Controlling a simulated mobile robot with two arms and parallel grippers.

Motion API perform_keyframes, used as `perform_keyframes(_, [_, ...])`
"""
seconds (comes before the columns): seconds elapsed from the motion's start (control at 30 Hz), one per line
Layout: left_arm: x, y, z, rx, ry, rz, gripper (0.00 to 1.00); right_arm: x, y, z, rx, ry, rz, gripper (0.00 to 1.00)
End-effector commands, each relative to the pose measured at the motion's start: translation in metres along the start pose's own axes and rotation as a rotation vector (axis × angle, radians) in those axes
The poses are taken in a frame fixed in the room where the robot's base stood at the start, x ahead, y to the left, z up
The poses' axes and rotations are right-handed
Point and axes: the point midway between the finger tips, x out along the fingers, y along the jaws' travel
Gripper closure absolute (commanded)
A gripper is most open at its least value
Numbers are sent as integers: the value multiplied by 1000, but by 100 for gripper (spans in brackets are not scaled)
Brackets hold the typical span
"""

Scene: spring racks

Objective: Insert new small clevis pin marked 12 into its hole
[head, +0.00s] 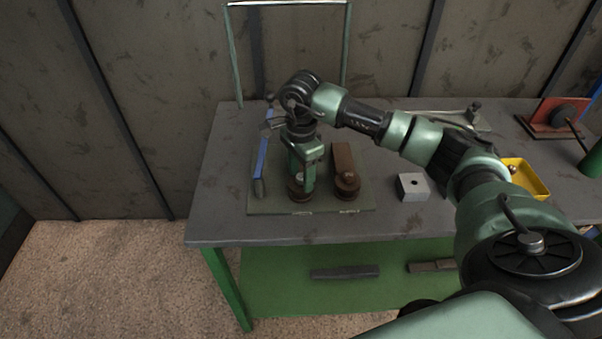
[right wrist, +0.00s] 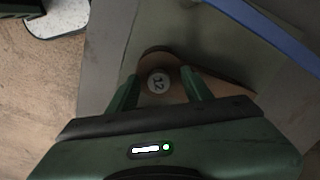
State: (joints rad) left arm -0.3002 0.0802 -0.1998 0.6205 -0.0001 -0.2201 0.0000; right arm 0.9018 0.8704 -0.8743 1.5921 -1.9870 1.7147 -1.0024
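My right gripper (head: 299,184) points down over the left brown link end (head: 297,195) on the grey-green plate (head: 325,205). In the right wrist view, a round pale face marked 12 (right wrist: 158,82) sits between its two green fingers (right wrist: 158,88). The face lies over the rounded end of the brown link. The fingers stand apart with a gap on each side of the mark, and I see no clear contact. The hole and the pin's shank are hidden. A second brown link (head: 343,160) with a round end stands to the right. My left gripper is not in view.
A blue-handled tool (head: 261,160) lies at the plate's left. A grey block with a hole (head: 412,187) sits to its right. A yellow tray (head: 535,185) and a red stand (head: 545,118) are farther right. The table's front edge is clear.

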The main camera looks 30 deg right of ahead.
Motion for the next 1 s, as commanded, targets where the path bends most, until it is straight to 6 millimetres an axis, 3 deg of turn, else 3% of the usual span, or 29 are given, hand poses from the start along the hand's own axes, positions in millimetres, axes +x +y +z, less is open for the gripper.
perform_keyframes(0.27, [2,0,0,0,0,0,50,-4,-1,0,0,0,-2,50])
perform_keyframes(0.7, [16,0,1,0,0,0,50,-70,-1,0,1,0,-3,50])
perform_keyframes(1.0, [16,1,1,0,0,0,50,-78,0,0,0,0,1,50])
